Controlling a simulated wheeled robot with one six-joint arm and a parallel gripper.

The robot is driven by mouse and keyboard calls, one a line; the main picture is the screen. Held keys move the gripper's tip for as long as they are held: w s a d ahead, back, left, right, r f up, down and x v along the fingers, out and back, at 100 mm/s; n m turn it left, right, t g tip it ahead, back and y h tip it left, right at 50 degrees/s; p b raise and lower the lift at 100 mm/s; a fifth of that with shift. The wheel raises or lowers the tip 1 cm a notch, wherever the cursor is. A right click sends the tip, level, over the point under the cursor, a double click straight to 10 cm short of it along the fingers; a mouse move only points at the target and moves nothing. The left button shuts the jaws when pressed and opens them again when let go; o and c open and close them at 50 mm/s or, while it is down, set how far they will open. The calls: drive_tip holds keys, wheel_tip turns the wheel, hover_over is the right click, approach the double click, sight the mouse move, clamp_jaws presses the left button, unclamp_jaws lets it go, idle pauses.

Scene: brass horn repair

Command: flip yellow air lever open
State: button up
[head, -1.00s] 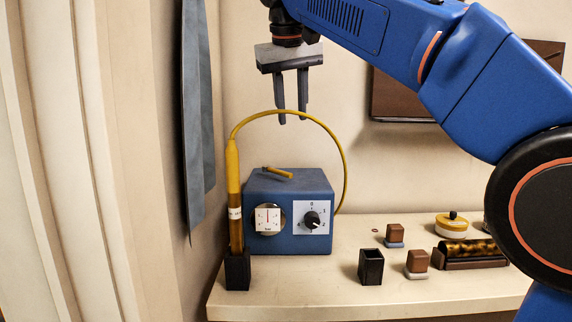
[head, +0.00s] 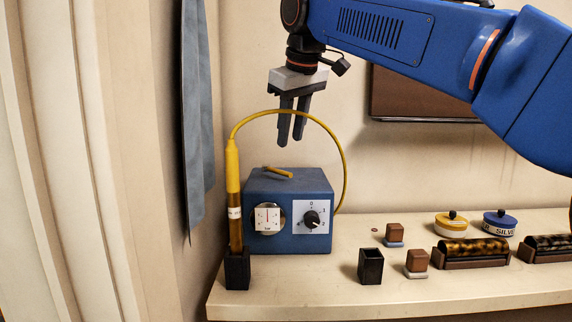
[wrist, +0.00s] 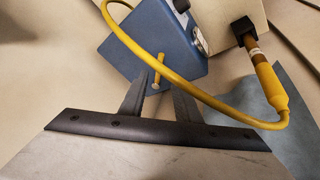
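The blue air box (head: 300,183) stands at the left end of the bench, with a round gauge (head: 268,218) and a numbered dial (head: 312,219) on its front. The short yellow lever (head: 278,172) lies low across the box top. My gripper (head: 291,142) is open and empty above the box, fingers pointing down, clear of the lever. In the wrist view the lever (wrist: 158,68) shows just beyond the gap between my fingertips (wrist: 158,92). A yellow hose (head: 338,150) arches from the torch to behind the box, close to my fingers.
The yellow torch (head: 234,190) stands in a black holder (head: 237,268) left of the box. A black cup (head: 371,266), brown blocks (head: 417,261), tins (head: 452,224) and tortoiseshell-patterned rolls (head: 472,252) lie to the right. A blue cloth (head: 197,120) hangs at left.

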sight(286, 173)
drive_tip(key=x, duration=0.9)
drive_tip(key=shift+w+f, duration=0.1)
drive_tip(key=shift+f, duration=0.15)
drive_tip(key=shift+c, duration=0.3)
clamp_jaws()
